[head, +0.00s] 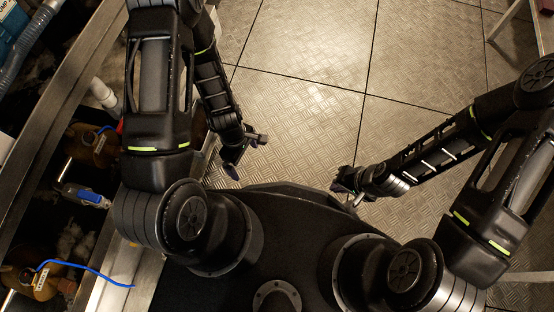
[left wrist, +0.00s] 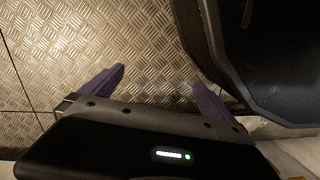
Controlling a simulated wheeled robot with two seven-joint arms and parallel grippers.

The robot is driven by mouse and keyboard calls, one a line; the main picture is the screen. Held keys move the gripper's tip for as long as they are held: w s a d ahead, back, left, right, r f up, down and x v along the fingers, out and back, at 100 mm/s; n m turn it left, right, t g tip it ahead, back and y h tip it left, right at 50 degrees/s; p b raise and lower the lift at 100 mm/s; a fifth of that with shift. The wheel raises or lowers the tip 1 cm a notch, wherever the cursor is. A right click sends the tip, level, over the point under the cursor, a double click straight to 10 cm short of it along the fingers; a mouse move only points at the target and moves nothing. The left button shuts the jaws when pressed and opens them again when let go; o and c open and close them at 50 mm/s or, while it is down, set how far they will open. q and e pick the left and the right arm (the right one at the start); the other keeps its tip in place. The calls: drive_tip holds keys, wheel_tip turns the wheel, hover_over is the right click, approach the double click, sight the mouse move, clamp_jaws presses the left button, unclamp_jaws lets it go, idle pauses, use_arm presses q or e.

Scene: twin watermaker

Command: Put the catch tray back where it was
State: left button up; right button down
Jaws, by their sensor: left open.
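I cannot make out a catch tray in either view. My left gripper (head: 243,158) hangs over the metal floor in front of my base, to the right of the shelf unit. In the left wrist view, the left gripper (left wrist: 158,82) has its two purple fingers wide apart with only bare floor between them. My right gripper (head: 347,188) is low on the right, above the front edge of my base. Its fingers are small and dark, so its opening is unclear.
A metal-edged frame (head: 62,120) runs along the left. Inside it are brown vessels (head: 92,145), a blue-handled valve (head: 88,197), a blue tube (head: 88,272) and a white pipe (head: 103,94). The patterned floor (head: 310,90) is clear in the middle. A stand leg (head: 507,20) shows at top right.

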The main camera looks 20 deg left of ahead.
use_arm(q)
drive_tip(key=s+d+r+m+t+h, duration=0.1)
drive_tip(key=s+d+r+m+h, duration=0.1)
drive_tip(key=d+m, duration=0.9)
drive_tip(key=r+m, duration=0.1)
drive_tip(key=m, duration=0.1)
drive_tip(key=shift+s+d+r+m+t+h, duration=0.2)
drive_tip(key=shift+d+r+m+t+h, duration=0.1)
drive_tip(key=shift+r+m, duration=0.1)
drive_tip(key=shift+a, duration=0.1)
